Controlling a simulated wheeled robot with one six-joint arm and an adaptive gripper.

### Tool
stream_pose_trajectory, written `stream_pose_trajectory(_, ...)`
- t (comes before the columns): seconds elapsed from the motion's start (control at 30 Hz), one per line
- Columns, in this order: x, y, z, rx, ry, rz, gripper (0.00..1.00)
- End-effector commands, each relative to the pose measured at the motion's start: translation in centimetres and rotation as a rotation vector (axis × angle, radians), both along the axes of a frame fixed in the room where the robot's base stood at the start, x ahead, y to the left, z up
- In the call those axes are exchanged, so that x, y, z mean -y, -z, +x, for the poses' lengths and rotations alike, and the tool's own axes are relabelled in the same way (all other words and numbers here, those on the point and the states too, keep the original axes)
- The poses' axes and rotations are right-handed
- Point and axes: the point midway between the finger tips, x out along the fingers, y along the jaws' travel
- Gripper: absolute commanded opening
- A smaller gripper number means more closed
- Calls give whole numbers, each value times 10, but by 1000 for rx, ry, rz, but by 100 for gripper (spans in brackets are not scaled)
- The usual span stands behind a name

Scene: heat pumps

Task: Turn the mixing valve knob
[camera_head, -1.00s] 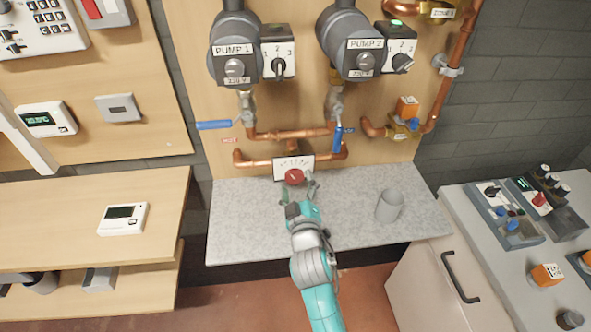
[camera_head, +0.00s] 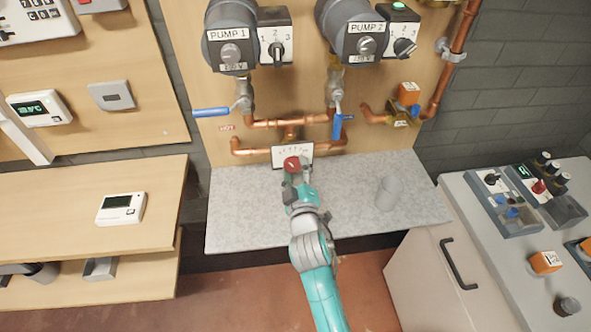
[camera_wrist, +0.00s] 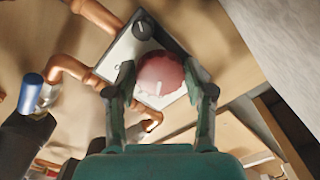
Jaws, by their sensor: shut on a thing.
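The mixing valve knob (camera_head: 291,164) is red and round with a pale pointer mark. It sits in front of a white scale plate (camera_head: 306,151) on the copper pipes, low on the wooden panel. In the wrist view the knob (camera_wrist: 160,76) lies between my two fingers, with the plate (camera_wrist: 124,52) behind it. My gripper (camera_wrist: 161,88) is shut on the knob, one finger at each side. In the head view my gripper (camera_head: 296,172) reaches the knob from below and partly hides it.
Copper pipes (camera_head: 262,146) run around the valve. Blue lever handles (camera_head: 211,113) (camera_head: 338,127) are above it on both sides. A control desk (camera_head: 480,235) is farther right.

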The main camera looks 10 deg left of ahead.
Motion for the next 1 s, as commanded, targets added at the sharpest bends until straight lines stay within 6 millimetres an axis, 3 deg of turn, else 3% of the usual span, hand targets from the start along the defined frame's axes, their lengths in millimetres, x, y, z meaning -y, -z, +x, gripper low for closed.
stream_pose_trajectory(0.27, 0, 0, 0, 1, -1, -7, 18)
stream_pose_trajectory(0.3, 0, 0, 0, 1, -1, -7, 60)
stream_pose_trajectory(0.37, 0, 0, 0, 1, -1, -7, 75)
stream_pose_trajectory(0.4, 0, 0, 0, 1, -1, -7, 78)
stream_pose_trajectory(0.77, 1, 0, -3, 1, -1, -6, 78)
stream_pose_trajectory(1.0, 10, 1, -34, 1, -1, -7, 78)
